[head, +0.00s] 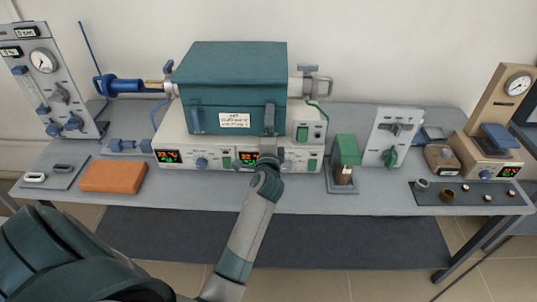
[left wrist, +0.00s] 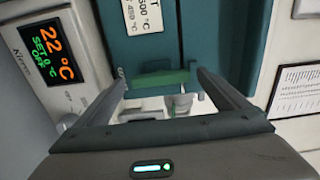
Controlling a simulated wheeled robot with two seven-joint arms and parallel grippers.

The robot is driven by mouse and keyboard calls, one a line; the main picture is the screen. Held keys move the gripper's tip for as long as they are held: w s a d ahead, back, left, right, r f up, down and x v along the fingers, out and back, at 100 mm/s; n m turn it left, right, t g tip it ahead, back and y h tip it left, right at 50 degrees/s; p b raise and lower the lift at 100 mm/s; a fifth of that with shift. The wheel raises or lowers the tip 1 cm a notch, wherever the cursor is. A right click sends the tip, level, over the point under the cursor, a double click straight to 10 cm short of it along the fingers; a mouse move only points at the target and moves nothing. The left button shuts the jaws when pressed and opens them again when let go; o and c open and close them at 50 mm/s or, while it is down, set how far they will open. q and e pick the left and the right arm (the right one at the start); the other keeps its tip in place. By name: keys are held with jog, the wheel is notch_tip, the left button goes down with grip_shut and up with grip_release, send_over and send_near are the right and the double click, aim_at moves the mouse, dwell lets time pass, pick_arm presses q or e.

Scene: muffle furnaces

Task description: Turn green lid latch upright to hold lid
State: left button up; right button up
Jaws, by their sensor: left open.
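The teal muffle furnace (head: 215,95) stands on a white control base, its lid (head: 235,58) lying shut on top. My left gripper (head: 270,150) is low at the right part of the furnace front. In the left wrist view a green bar (left wrist: 162,80) lies across the gap between the open fingers of my left gripper (left wrist: 190,85), in front of the teal furnace wall. Whether a finger touches it is unclear. My right gripper is out of view.
The control base (head: 180,143) has lit displays, knobs and green switches. An orange block (head: 113,176) lies left on the grey table. A green-topped stand (head: 347,150) and a white switch panel (head: 392,138) stand to the right. Bare table remains at the front edge.

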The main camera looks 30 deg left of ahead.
pick_arm(q)
jog(key=b+v, duration=0.3)
jog(key=v, duration=1.3)
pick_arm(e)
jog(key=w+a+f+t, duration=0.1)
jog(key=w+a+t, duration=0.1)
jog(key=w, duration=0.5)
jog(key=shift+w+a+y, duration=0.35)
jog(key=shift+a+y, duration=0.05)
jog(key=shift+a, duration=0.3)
pick_arm(q)
jog(key=shift+s+d, duration=0.15)
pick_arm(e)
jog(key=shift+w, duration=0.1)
